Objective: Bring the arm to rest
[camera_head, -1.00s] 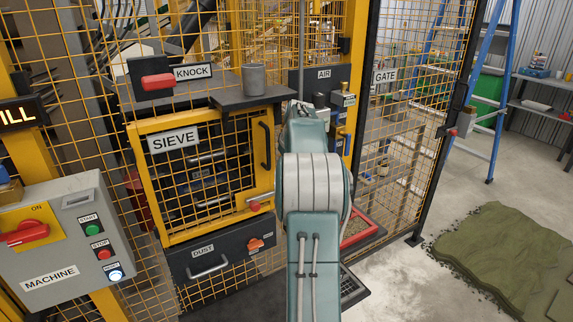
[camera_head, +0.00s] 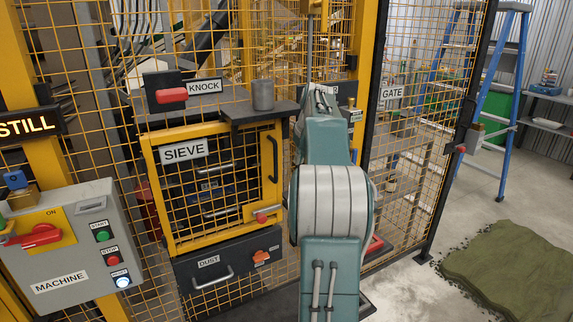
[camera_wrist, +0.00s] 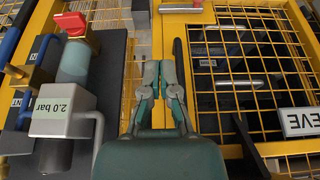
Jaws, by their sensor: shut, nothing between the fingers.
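My arm (camera_head: 330,200) rises through the middle of the head view, in front of the yellow mesh guard. Its far end is hidden behind its own links there. In the wrist view my gripper (camera_wrist: 160,68) is shut and empty, with its fingertips together. Behind it are the yellow frame and mesh door of the sieve (camera_wrist: 235,70). The gripper shows in front of the yellow post between the sieve door and the air fittings. I cannot tell its exact gap from them.
A grey cup (camera_head: 263,95) stands on a shelf. The machine box (camera_head: 70,250) is far left.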

